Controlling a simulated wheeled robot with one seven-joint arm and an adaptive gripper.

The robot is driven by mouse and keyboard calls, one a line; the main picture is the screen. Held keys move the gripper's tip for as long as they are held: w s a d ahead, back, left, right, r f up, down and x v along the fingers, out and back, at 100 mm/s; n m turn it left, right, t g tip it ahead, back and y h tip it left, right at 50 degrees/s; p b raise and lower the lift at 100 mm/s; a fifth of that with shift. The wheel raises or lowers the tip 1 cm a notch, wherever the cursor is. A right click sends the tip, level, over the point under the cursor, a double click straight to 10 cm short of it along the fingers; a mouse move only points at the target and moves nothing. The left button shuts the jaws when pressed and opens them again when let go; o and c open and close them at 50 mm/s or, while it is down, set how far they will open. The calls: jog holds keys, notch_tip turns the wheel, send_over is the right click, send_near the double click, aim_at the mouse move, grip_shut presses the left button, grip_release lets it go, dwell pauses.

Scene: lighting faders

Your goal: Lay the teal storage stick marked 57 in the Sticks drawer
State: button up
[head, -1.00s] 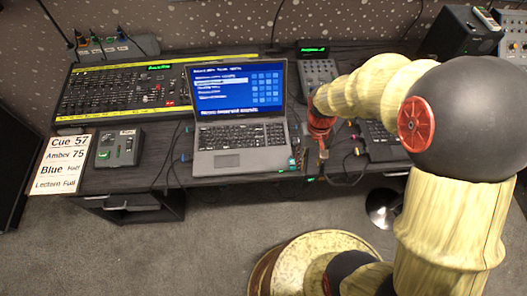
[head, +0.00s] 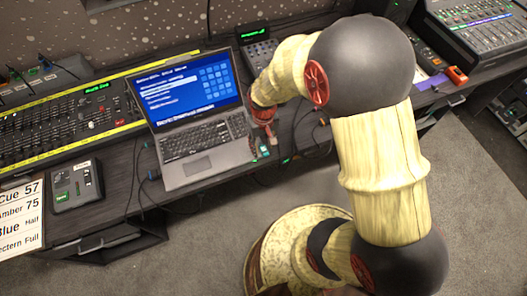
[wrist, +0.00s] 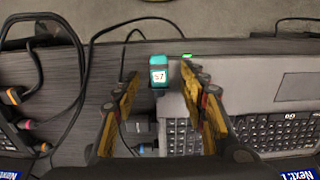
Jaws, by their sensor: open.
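The teal storage stick marked 57 (wrist: 158,73) sits by the laptop's edge in the wrist view, its label facing up. It lies between the fingertips of my gripper (wrist: 160,78), with visible gaps on both sides. My gripper is open. In the head view my gripper (head: 264,128) is low beside the right side of the laptop (head: 205,165), and a small teal spot just below it seems to be the stick. Whether the stick is plugged in or lying loose I cannot tell. A drawer front with a handle (head: 92,252) shows under the desk; no Sticks label is readable.
Black cables (wrist: 70,75) run left of the stick, some with orange ends. A lighting desk (head: 70,125), a small black box (head: 75,187) and a cue card (head: 20,220) are left of the laptop. Grey carpet (head: 200,240) in front is clear.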

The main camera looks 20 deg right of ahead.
jog(key=shift+f, duration=0.4)
jog(key=shift+r, duration=0.1)
jog(key=shift+c, duration=1)
jog(key=c, duration=0.8)
jog(key=shift+o, duration=0.2)
jog(key=shift+r, duration=0.1)
